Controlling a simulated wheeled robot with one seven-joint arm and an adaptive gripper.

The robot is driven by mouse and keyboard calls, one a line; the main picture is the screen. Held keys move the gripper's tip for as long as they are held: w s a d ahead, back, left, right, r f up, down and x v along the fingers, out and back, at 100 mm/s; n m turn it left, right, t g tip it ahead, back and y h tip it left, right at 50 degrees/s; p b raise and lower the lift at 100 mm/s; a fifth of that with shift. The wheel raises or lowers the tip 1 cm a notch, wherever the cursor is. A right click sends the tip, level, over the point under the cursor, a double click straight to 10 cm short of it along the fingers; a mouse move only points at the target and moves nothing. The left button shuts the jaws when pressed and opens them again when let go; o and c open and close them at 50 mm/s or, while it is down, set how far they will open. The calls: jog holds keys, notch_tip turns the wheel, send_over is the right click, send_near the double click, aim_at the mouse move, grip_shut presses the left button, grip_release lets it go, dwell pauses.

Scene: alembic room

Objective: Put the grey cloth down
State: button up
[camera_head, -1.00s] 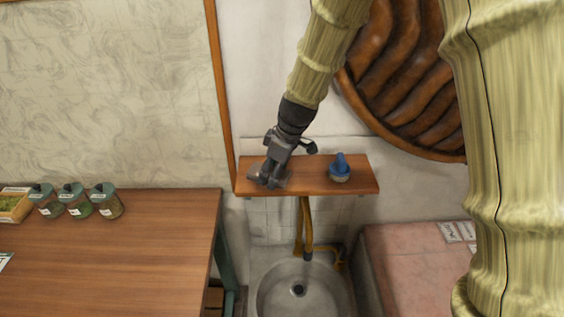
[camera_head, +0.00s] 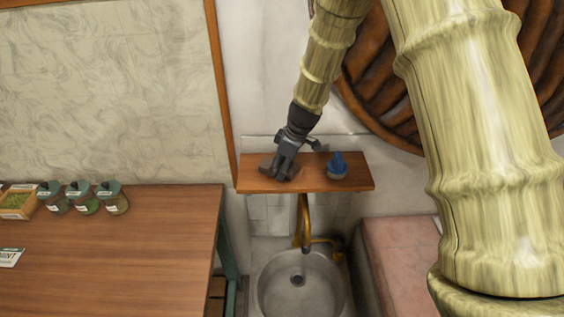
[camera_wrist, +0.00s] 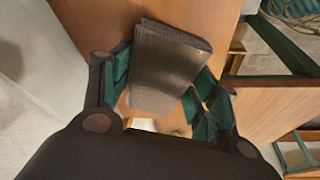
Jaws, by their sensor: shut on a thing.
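The grey cloth (camera_wrist: 165,60) is a folded, ribbed, dark grey piece in the wrist view. It sits between the teal-lined fingers of my gripper (camera_wrist: 160,88), which is shut on it. In the head view my gripper (camera_head: 282,168) is at the left half of a small wooden wall shelf (camera_head: 313,184). The cloth is a small dark grey shape there (camera_head: 268,166), partly hard to tell from the fingers. I cannot tell whether it touches the shelf top.
A blue-handled brush (camera_head: 337,166) stands on the shelf right of my gripper. A sink (camera_head: 299,291) with a brass tap (camera_head: 305,215) is below. A wooden table (camera_head: 120,240) with several jars (camera_head: 83,200) is at left. The shelf's right end looks free.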

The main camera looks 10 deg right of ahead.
jog(key=shift+f, duration=0.25)
jog(key=o, duration=0.9)
jog(key=shift+r, duration=0.1)
jog(key=shift+b+v, duration=1.8)
jog(key=shift+v, duration=4.3)
